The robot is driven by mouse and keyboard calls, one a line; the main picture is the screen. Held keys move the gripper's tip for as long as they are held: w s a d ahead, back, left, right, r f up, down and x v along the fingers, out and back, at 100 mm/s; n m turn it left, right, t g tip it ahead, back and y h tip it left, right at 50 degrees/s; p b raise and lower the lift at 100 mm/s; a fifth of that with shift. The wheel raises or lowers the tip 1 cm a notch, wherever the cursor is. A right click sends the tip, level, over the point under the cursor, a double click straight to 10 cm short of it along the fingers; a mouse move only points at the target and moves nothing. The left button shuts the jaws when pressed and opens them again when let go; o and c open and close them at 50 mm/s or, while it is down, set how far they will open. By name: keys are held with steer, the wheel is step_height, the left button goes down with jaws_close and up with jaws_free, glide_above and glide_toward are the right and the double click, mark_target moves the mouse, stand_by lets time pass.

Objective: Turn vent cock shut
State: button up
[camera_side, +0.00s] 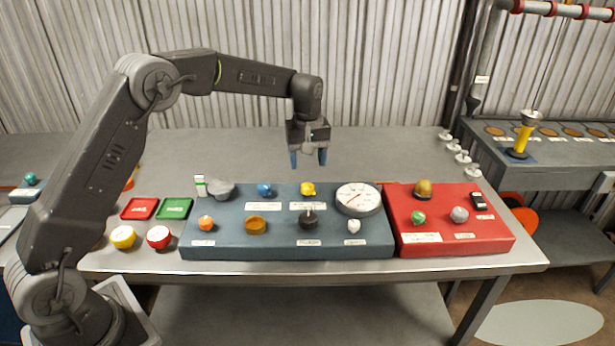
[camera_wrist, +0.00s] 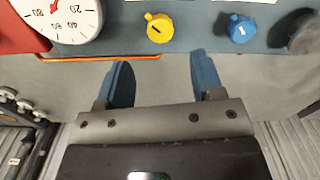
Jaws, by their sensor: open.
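A blue-grey panel (camera_side: 225,240) on the bench carries several knobs, and I cannot read which label names the vent cock. A yellow knob (camera_side: 308,188) and a blue knob (camera_side: 265,189) sit along its back; both also show in the wrist view, yellow (camera_wrist: 159,28) and blue (camera_wrist: 241,29). An orange knob (camera_side: 206,223), a black knob (camera_side: 308,218) and a small white knob (camera_side: 353,226) sit along its front. My gripper (camera_side: 308,158) is open and empty, with blue fingertips pointing down, above and behind the yellow knob. It touches nothing.
A round gauge (camera_side: 358,199) stands right of the yellow knob. A red panel (camera_side: 450,245) with green and grey knobs adjoins on the right. Red and green trays (camera_side: 174,208) and two round buttons lie left. The bench behind the panels is mostly clear.

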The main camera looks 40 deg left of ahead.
step_height(320, 180, up, 6)
steer(key=shift+r, duration=0.2)
steer(key=s+d+r+m+t, duration=0.25)
steer(key=s+r, duration=0.25)
steer(key=s, duration=0.4)
steer(key=s+d+r+m+t, duration=0.1)
steer(key=s+r+m, duration=0.3)
steer(key=s, duration=0.5)
steer(key=s+d+f+m+t, duration=0.1)
steer(key=s+f+m, duration=0.1)
steer(key=s, duration=0.6)
steer(key=s+d+f+m+t, duration=0.1)
steer(key=s+f+m, duration=0.1)
steer(key=s, duration=0.6)
steer(key=shift+f, duration=0.2)
